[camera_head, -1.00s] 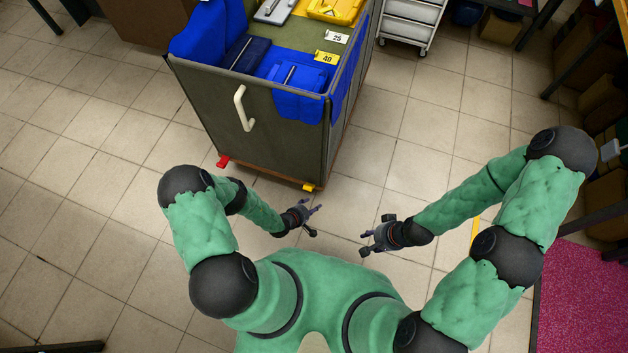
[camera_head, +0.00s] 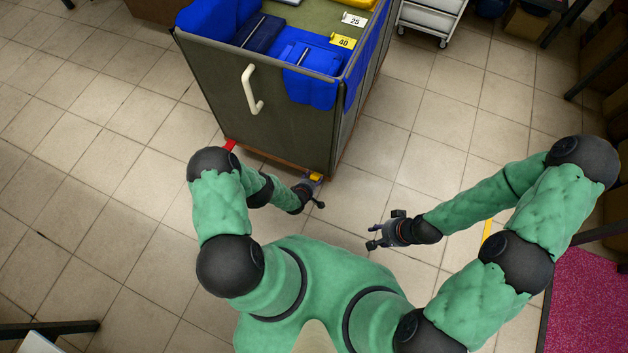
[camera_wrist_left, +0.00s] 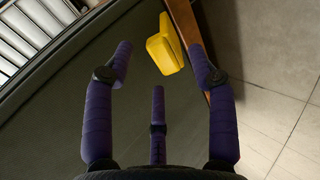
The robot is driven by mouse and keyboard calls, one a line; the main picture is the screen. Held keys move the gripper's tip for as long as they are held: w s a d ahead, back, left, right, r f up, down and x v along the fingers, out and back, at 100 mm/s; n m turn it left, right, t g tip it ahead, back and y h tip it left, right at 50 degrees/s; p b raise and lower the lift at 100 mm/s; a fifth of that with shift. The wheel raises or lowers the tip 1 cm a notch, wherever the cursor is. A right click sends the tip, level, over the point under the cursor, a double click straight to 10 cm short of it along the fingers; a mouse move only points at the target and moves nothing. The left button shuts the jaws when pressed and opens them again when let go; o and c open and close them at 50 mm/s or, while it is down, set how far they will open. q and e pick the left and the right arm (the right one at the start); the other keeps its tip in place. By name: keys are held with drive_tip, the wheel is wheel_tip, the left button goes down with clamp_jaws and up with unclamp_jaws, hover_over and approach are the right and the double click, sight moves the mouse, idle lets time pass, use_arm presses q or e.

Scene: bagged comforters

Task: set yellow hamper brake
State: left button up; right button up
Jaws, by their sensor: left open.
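The yellow brake pedal (camera_head: 316,176) sits low at the near right corner of the grey-green hamper (camera_head: 262,125). My left gripper (camera_head: 314,188) is beside that corner, with its fingertips close to the pedal. In the left wrist view, the pedal (camera_wrist_left: 164,52) shows beyond and between the spread fingers of my open left gripper (camera_wrist_left: 160,60). I cannot tell whether a finger touches it. My right gripper (camera_head: 378,230) is apart from the hamper, open and empty over the floor.
A red pedal (camera_head: 230,145) is at the hamper's near left corner. A white handle (camera_head: 252,90) is on its near wall, and blue bags (camera_head: 305,56) lie inside. A white wheeled rack (camera_head: 430,18) stands behind right.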

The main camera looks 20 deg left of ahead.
use_arm(q)
drive_tip(key=shift+b+x, duration=0.35)
drive_tip(key=shift+x, duration=0.6)
drive_tip(key=shift+r, duration=0.1)
clamp_jaws()
drive_tip(key=shift+s+a+f+t, duration=0.1)
drive_tip(key=shift+s+f+t, duration=0.35)
drive_tip(key=shift+t, duration=0.4)
drive_tip(key=shift+s+a+f+t, duration=0.1)
drive_tip(key=shift+s+f+t, duration=0.1)
drive_tip(key=shift+f+t, duration=0.5)
drive_tip(key=shift+s+a+f+t, duration=0.1)
drive_tip(key=shift+s+f+t, duration=0.25)
drive_tip(key=shift+t, duration=0.7)
drive_tip(key=shift+s+t, duration=0.1)
drive_tip(key=shift+t, duration=0.2)
